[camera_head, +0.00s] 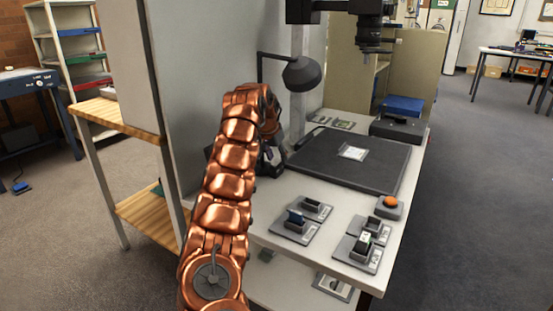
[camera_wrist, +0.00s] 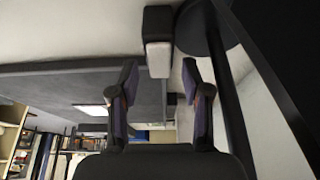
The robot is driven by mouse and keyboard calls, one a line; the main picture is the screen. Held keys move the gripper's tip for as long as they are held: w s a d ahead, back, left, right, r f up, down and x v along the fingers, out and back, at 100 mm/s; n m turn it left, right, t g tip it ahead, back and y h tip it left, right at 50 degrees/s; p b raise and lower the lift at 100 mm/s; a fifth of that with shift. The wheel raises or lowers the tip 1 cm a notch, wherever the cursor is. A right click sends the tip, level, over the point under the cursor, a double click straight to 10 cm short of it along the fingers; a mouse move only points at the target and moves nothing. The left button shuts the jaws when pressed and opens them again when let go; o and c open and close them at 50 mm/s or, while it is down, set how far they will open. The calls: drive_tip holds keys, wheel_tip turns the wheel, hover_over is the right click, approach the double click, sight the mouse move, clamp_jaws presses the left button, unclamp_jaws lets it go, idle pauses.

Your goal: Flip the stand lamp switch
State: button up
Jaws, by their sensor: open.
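The stand lamp has a black shade (camera_head: 302,74) on a thin bent arm, beside the grey panel at the back of the white table. In the wrist view, a small black block with a pale switch face (camera_wrist: 158,58) lies just past and between the fingertips. A dark round part (camera_wrist: 205,27), seemingly the lamp's base, is beside it. My gripper (camera_wrist: 160,78) is open, with nothing between its fingers. I cannot tell whether a fingertip touches the switch block. In the head view my gripper (camera_head: 271,160) is low by the table's back left, partly hidden by my copper arm, and the switch is hidden.
A black board (camera_head: 340,175) with a small white packet (camera_head: 353,152) covers the table's middle. Several small holders and an orange button (camera_head: 390,201) are near the front. A camera column (camera_head: 298,90) rises behind. The grey panel (camera_head: 190,80) closes off the left side.

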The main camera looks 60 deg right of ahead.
clamp_jaws()
idle(0.4)
drive_tip(key=p, duration=0.3)
drive_tip(key=shift+d+r, duration=0.1)
drive_tip(key=shift+r, duration=0.3)
drive_tip(key=y+p, duration=0.1)
drive_tip(key=p, duration=0.2)
drive_tip(key=shift+f, duration=0.1)
drive_tip(key=shift+f+p, duration=0.2)
drive_tip(key=shift+p, duration=0.1)
unclamp_jaws()
drive_tip(key=shift+f, duration=0.1)
